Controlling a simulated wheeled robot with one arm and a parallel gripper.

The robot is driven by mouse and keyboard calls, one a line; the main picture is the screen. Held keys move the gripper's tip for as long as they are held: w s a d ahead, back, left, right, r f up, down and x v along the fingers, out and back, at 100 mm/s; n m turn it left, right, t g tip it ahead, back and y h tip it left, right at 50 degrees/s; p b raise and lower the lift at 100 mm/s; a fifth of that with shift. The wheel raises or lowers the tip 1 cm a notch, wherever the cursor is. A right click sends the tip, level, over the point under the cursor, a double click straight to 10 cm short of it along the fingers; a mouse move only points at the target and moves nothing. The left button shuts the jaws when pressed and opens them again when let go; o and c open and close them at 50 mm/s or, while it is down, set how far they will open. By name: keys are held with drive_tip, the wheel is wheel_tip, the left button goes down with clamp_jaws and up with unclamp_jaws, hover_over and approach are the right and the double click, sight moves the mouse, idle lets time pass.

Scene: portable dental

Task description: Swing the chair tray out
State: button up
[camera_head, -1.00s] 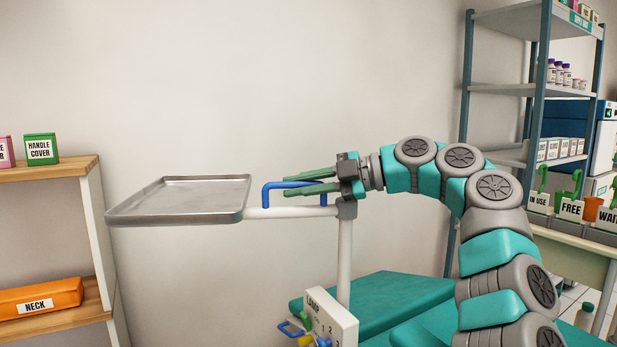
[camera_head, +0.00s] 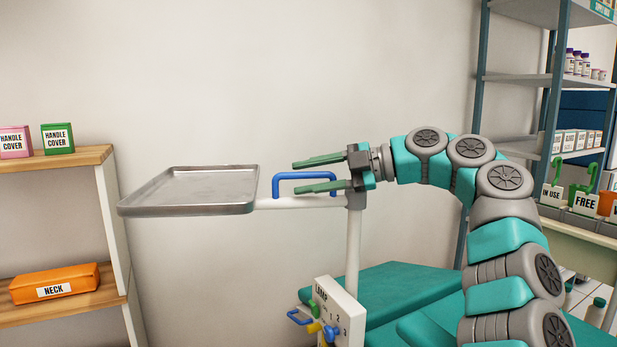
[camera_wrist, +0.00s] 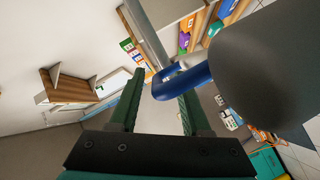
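The chair tray (camera_head: 195,182) is a flat grey metal tray on a white arm (camera_head: 300,202), left of centre in the head view. A blue U-shaped handle (camera_head: 282,176) stands on this arm. The arm meets an upright white post (camera_head: 353,245) on its right. My gripper (camera_head: 296,176) reaches in from the right with its green fingers apart, one above the handle's top bar and one lower beside it.
A teal chair (camera_head: 395,285) and a white lamp control box (camera_head: 340,305) with coloured levers are below. A wooden shelf (camera_head: 60,162) with labelled boxes stands at left. A metal rack (camera_head: 515,79) stands at right. Bare wall is behind the tray.

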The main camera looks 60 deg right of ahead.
drive_tip(key=p+v, duration=0.1)
drive_tip(key=v, duration=0.6)
drive_tip(key=shift+r, duration=0.15)
drive_tip(key=shift+s+d, duration=0.15)
drive_tip(key=shift+s, duration=0.2)
idle(0.4)
